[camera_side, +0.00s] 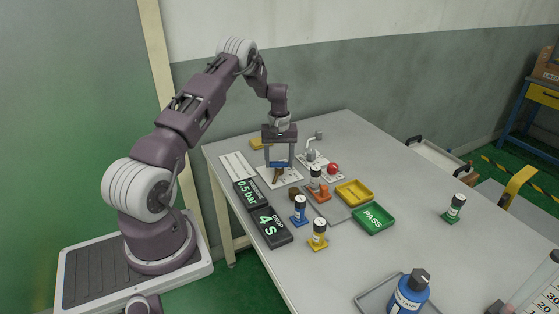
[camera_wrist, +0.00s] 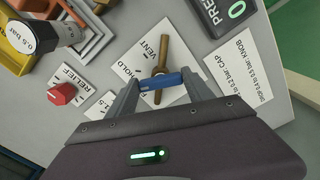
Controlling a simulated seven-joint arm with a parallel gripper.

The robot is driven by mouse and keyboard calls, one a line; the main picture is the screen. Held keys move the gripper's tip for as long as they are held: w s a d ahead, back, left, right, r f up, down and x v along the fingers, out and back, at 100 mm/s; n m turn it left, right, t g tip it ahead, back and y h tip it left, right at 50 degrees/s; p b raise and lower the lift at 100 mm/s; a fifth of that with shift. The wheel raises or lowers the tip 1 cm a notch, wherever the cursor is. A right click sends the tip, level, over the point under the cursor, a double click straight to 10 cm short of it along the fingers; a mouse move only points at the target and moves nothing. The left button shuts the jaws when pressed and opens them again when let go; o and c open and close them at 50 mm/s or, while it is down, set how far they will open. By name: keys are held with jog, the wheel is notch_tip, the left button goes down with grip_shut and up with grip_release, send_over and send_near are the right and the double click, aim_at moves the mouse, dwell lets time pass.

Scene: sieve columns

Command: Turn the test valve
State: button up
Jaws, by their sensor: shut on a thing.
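The handle lies crosswise to the brown body in the wrist view. In the side view my gripper (camera_side: 279,164) points down over the card (camera_side: 289,180), and the blue handle shows between its fingers. The wrist housing hides the near part of the scene in the wrist view.
A red knob (camera_wrist: 62,93) labelled RELIEF is nearby. An orange-based column (camera_side: 317,182), yellow tray (camera_side: 355,192) and green PASS tray (camera_side: 373,218) stand close. Columns with blue (camera_side: 299,211) and yellow (camera_side: 318,236) bases stand in front.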

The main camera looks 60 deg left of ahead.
aim_at(279, 163)
jog(key=shift+a+m, duration=0.1)
jog(key=shift+m, duration=1.7)
jog(key=o, duration=1.4)
jog(key=shift+c, duration=0.2)
notch_tip(279, 163, up, 7)
jog(key=shift+r, duration=0.1)
